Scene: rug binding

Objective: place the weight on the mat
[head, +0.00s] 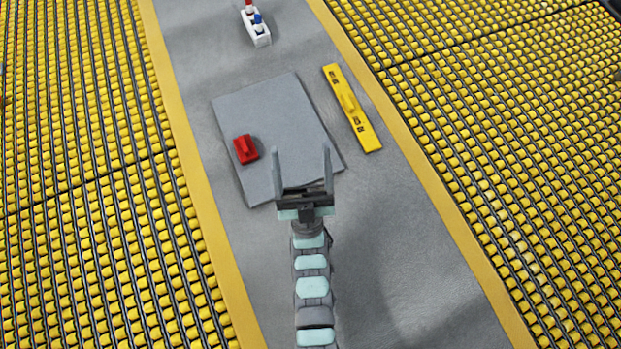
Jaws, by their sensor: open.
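The mat is a flat grey rectangle (275,105) lying tilted on the grey floor strip in the head view. A small red block (246,149), which looks like the weight, lies on the mat near its left edge. My gripper (300,152) is open, with its two fingers pointing up the picture and nothing seen between them. It is over the mat's lower right part, to the right of the red block and apart from it. The gripper and its base hide part of the mat's lower edge. Its height above the mat is hard to tell.
A yellow bar (351,108) with dark markings and a raised grip lies right of the mat. A white holder (256,27) with red and blue pieces stands at the top. Yellow-edged racks of yellow rolls (80,180) flank both sides. The lower right grey floor (400,270) is clear.

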